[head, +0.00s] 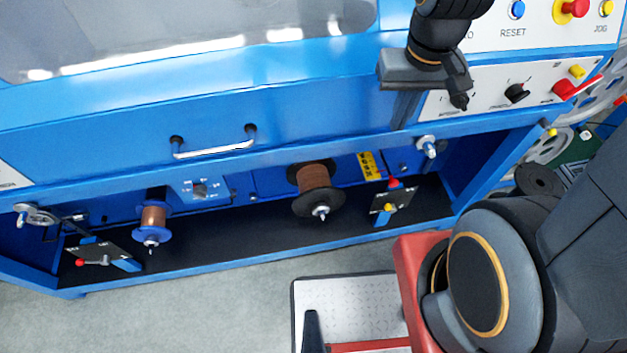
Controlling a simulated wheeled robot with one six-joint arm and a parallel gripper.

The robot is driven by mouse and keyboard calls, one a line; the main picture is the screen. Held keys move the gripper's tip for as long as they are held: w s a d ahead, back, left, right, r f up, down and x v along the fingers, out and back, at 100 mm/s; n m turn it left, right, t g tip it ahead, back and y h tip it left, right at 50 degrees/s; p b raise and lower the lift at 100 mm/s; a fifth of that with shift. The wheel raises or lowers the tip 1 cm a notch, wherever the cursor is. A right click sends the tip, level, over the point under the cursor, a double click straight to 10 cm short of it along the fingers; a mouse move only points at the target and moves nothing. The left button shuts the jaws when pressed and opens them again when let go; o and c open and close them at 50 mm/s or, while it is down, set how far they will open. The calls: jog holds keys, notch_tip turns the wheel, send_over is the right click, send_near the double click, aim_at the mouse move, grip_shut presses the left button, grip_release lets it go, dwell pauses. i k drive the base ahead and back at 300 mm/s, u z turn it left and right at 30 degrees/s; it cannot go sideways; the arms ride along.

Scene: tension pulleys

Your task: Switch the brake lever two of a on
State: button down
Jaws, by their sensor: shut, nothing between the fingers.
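Two small lever units stand in the open lower bay of the blue machine. The right one (391,203) has a dark plate, a red knob at its top and a yellow knob in front. The left one (95,254) has a dark plate with a red knob at its left end. I cannot tell which is brake lever two or read their settings. My gripper (459,101) is shut and empty in front of the control panel, above and to the right of the right lever unit, touching neither. Its body hides part of the panel.
A copper spool (314,176) and a smaller blue-flanged spool (153,217) sit in the bay. A door handle (213,143) sticks out above. The control panel (480,90) has knobs and buttons. A white plate with a dark rim (345,305) lies low in front. Grey floor is clear at lower left.

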aim_at(391, 208)
jog(key=u, duration=1.45)
jog(key=k, duration=0.8)
jog(key=z, duration=1.2)
